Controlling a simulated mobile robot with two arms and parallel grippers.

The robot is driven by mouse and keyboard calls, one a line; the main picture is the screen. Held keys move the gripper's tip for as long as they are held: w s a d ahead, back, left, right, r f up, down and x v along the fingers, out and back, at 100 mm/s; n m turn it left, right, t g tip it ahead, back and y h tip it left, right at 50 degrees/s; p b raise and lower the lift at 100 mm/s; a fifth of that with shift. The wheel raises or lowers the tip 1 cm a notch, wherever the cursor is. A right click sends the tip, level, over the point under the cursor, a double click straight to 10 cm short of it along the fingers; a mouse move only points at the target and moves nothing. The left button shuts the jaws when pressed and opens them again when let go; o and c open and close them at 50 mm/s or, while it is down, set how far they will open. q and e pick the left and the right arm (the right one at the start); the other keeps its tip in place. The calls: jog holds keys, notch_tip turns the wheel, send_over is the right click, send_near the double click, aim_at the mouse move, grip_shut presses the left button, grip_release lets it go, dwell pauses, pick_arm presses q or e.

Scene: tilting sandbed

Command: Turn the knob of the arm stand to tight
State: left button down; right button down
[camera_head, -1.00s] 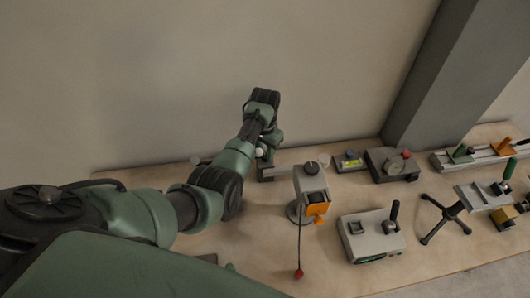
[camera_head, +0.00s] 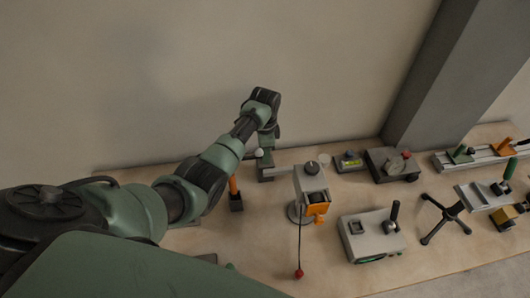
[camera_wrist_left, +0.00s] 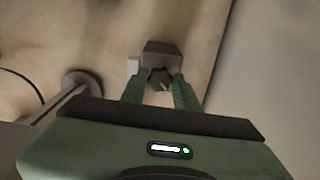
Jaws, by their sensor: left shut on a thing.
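My left gripper (camera_head: 265,158) reaches down beside the back wall, at the left end of the row of devices. In the left wrist view its two green fingers (camera_wrist_left: 160,82) are shut on a small dark knob (camera_wrist_left: 159,77) with a pale line on its face. The knob sits on a grey block (camera_wrist_left: 162,49) with a lighter piece at its left. In the head view a pale grey part (camera_head: 281,171) shows below the gripper; the knob itself is hidden there. Any tight mark cannot be read. My right gripper is in neither view.
A device on a round base (camera_head: 295,213) with an orange part and a red-tipped rod stands just right of the gripper. An orange-handled lever (camera_head: 234,187) is to the left. A grey control box (camera_head: 372,237) stands front right. The wall is close behind.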

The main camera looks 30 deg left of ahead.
pick_arm(q)
jog(key=m, duration=0.5)
jog(key=shift+m, duration=0.3)
jog(key=m, duration=0.4)
jog(key=shift+m, duration=0.4)
jog(key=shift+d, duration=0.1)
jog(key=c, duration=1.1)
grip_release()
jog(key=shift+o, duration=0.2)
